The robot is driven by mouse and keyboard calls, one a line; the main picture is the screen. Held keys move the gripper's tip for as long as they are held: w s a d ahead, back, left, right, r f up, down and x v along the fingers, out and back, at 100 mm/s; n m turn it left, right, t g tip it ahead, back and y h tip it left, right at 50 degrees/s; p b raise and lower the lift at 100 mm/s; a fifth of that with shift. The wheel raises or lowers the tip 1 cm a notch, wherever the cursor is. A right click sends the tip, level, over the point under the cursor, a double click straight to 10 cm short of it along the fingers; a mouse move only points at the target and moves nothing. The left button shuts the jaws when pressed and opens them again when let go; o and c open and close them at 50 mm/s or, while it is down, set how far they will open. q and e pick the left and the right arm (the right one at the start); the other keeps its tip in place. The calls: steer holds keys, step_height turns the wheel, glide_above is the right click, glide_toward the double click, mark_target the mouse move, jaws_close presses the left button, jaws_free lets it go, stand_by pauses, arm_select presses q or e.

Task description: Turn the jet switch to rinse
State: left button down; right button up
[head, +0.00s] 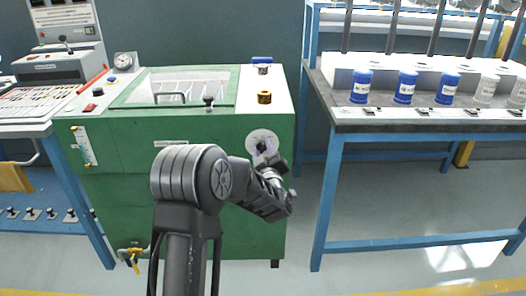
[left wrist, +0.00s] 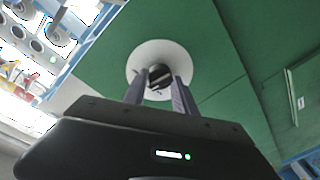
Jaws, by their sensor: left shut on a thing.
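The jet switch is a dark knob on a round pale dial plate (head: 260,137) on the green front of the machine, near its right edge. In the left wrist view the knob (left wrist: 159,76) stands at the middle of the pale disc (left wrist: 170,50). My left gripper (head: 268,158) reaches the dial from the front, and its two fingers (left wrist: 159,88) are shut on the knob, one on each side. The dial's markings are too small to read, so I cannot tell which setting the knob points to. My right gripper is not in view.
The green machine (head: 190,210) has a lidded top with a handle, a black knob (head: 208,102) and a brass-coloured fitting (head: 264,97). A blue-framed bench (head: 345,125) with blue and white jars stands on the right. Floor between them is clear.

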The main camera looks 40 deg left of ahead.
arm_select(q)
steer(key=m, duration=0.4)
steer(key=shift+f+m+t, duration=0.1)
steer(key=shift+m+t, duration=0.3)
steer(key=shift+m, duration=1.4)
steer(key=c, duration=1)
jaws_free()
steer(key=v, duration=0.7)
steer(key=shift+s+d+p, duration=0.25)
steer(key=shift+s+p, duration=0.05)
steer(key=shift+p, duration=0.15)
